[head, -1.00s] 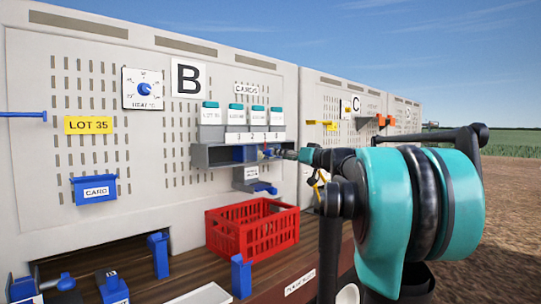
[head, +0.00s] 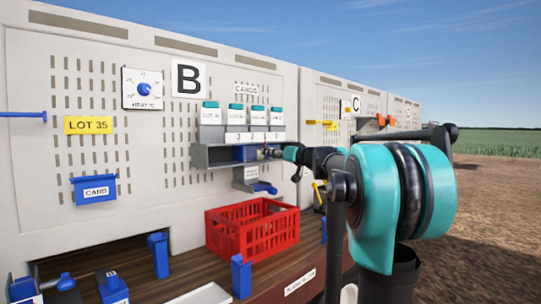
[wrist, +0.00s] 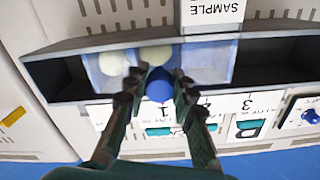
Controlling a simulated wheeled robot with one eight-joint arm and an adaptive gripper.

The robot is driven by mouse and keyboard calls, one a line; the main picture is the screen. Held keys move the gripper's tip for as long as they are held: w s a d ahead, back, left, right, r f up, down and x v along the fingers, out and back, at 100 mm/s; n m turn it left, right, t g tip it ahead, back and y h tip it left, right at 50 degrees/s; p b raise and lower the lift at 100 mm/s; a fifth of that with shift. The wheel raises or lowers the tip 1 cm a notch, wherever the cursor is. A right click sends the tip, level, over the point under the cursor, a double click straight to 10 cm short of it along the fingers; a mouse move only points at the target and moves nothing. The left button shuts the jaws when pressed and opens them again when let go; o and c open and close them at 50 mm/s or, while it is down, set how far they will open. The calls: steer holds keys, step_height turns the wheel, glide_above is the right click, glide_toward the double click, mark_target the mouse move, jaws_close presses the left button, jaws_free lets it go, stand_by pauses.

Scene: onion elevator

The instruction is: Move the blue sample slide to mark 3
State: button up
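The blue sample slide (wrist: 208,62) is a translucent blue plate with pale round spots, lying in a grey channel (wrist: 275,52) on the panel. It also shows in the head view (head: 246,154). Its round blue knob (wrist: 158,85) is between the fingertips of my gripper (wrist: 160,84), which appears shut on it. The knob is beside mark 1 (wrist: 165,117). In the head view, mark 3 (head: 238,137) is at the left of the row, and my gripper (head: 272,153) is at the channel's right part.
In the wrist view, the channel is empty right of the slide. In the head view, a red crate (head: 252,231) stands below the channel. A blue card holder (head: 95,189) hangs at the left.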

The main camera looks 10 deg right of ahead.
mark_target(251, 154)
jaws_close()
steer(key=s+a, duration=0.2)
steer(key=a, duration=0.1)
steer(key=s+a, duration=0.1)
steer(key=a, duration=0.1)
steer(key=shift+s+a, duration=0.1)
steer(key=shift+s, duration=0.3)
steer(key=o, duration=0.6)
jaws_free()
steer(key=v, duration=1.2)
